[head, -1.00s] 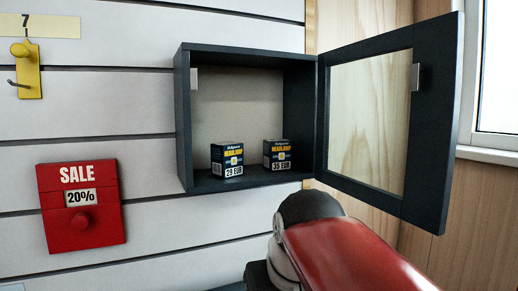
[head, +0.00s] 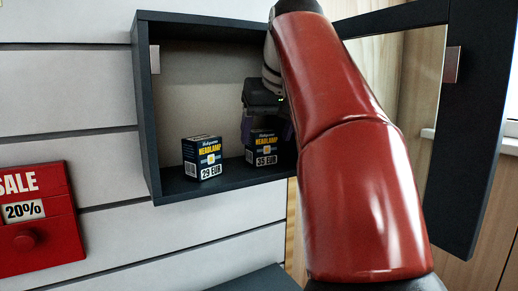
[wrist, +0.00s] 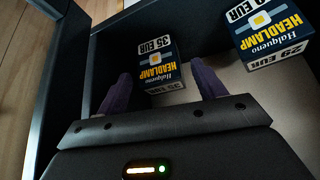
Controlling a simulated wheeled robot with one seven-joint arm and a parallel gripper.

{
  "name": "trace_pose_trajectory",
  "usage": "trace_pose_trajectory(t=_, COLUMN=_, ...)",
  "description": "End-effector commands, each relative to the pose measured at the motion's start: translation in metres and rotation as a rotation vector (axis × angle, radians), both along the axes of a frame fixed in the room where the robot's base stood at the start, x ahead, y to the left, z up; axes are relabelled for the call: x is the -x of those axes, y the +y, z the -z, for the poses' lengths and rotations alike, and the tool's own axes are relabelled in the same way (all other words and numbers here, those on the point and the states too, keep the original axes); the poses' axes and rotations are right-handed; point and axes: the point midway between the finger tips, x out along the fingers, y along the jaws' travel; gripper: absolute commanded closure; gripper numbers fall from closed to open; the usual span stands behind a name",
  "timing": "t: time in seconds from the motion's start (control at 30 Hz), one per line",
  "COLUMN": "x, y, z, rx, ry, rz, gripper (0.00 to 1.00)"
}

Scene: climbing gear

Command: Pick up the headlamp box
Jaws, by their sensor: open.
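Two dark blue headlamp boxes with yellow lettering stand in the open wall cabinet. The 29 EUR box (head: 202,158) is at the left and the 35 EUR box (head: 265,150) is to its right. In the wrist view the 35 EUR box (wrist: 158,62) lies between the two purple fingers of my gripper (wrist: 160,88), which are open with a gap on each side. The 29 EUR box (wrist: 268,32) is outside the fingers, at the upper right. In the head view my gripper (head: 267,120) is inside the cabinet at the 35 EUR box and partly hides it.
The dark cabinet (head: 146,110) has walls close around my gripper. Its glazed door (head: 462,150) stands open at the right, near my arm. A red sale sign (head: 38,240) hangs on the slatted wall at the left.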

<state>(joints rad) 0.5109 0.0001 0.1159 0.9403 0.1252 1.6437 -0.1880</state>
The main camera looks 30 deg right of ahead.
Motion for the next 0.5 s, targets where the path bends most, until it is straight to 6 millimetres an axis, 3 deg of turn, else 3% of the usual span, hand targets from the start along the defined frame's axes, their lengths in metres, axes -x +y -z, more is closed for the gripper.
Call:
trace_pose_trajectory(t=0.3, x=-0.027, y=-0.005, z=0.036, rx=-0.001, ry=0.0, rz=0.0, gripper=0.31)
trace_pose_trajectory(t=0.5, x=-0.03, y=-0.006, z=0.038, rx=0.0, ry=-0.002, rz=0.001, gripper=0.31)
